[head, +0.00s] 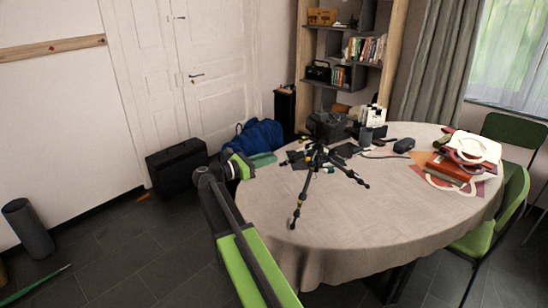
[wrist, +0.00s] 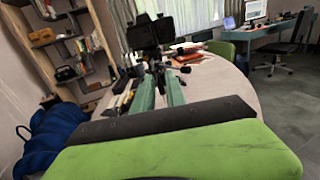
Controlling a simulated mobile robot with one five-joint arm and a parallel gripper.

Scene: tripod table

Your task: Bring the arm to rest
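My gripper (head: 268,158) is near the left rim of the round table in the head view, on the end of my green and black arm. It points toward the tripod side of the table. In the wrist view its two teal fingers (wrist: 159,84) stand apart with a narrow gap, and I see nothing held between them. A black tripod (head: 318,160) stands with splayed legs on the table, to the right of my gripper and apart from it in the head view. A black device (wrist: 150,32) shows beyond the fingertips in the wrist view.
The table (head: 375,213) has a pale cloth. Books and papers (head: 455,165) lie at its right, near green chairs (head: 490,232). A blue bag (head: 258,137) and black case (head: 177,166) lie beyond my arm.

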